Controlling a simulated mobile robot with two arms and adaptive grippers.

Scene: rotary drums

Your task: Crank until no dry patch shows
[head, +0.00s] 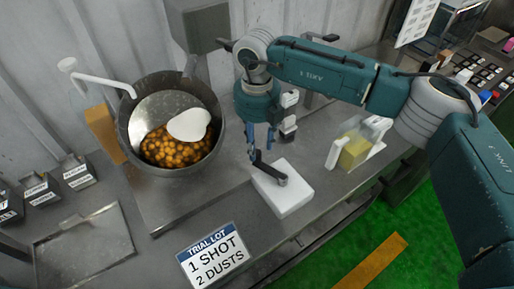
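A tilted metal drum (127,138) stands on the bench at left. Orange-brown round pieces (172,152) lie in its lower part, and a smooth white patch (188,124) covers the upper right of them. My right gripper (261,148) points down just above the knob. Its blue fingers are apart; whether they touch the knob cannot be told. My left gripper is out of view.
A white bent pipe (98,79) reaches over the drum's rim. A sign (212,256) reads "TRIAL LOT 1 SHOT 2 DUSTS". Small boxes (75,170) and a flat tray (85,243) are at left. A clear container with yellow contents (355,152) stands right of the crank.

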